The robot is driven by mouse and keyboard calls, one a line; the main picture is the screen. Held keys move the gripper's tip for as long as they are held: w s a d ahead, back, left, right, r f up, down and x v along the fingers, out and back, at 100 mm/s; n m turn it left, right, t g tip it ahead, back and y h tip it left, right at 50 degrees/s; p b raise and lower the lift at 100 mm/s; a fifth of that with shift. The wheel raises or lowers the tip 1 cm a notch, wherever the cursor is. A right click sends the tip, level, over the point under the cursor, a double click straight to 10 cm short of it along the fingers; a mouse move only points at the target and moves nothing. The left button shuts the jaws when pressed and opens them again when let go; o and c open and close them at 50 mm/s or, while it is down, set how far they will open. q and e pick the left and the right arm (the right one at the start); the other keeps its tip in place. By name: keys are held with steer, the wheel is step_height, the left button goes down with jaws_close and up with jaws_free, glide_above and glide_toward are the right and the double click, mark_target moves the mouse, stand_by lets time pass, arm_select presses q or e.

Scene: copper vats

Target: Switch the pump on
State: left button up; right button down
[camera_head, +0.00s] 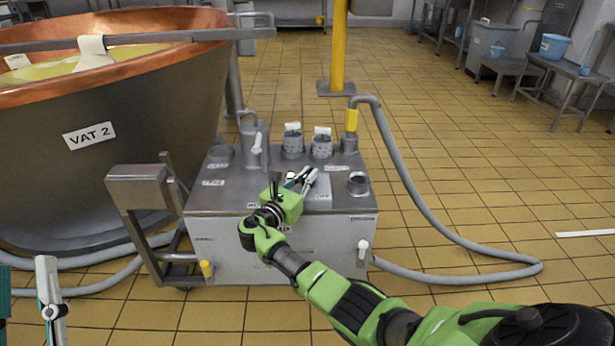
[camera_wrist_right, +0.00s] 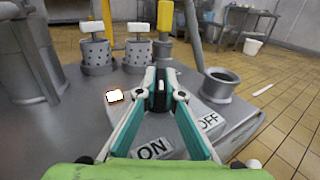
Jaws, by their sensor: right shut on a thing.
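The pump unit is a grey metal box (camera_head: 230,205) on the floor in front of the vat. On its top is a switch plate (camera_wrist_right: 195,135) with ON and OFF labels. My right gripper (camera_head: 303,178) is over this plate. In the right wrist view, its fingers (camera_wrist_right: 160,95) are shut on the black switch knob (camera_wrist_right: 160,82), which they partly hide; I cannot tell its exact angle. A small lamp (camera_wrist_right: 114,96) beside the plate glows bright. My left gripper (camera_head: 30,305) shows partly at the lower left edge, its fingers apart and empty.
The copper vat (camera_head: 80,165), labelled VAT 2, stands at the left. A grey hose (camera_head: 410,205) loops from the unit over the floor at right. Capped ports (camera_wrist_right: 95,55) and an open pipe stub (camera_wrist_right: 220,85) rise around the plate. A yellow post (camera_head: 339,45) stands behind.

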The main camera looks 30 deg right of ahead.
steer(key=c, duration=2.2)
jaws_free()
steer(key=shift+o, duration=0.2)
steer(key=v, duration=1.2)
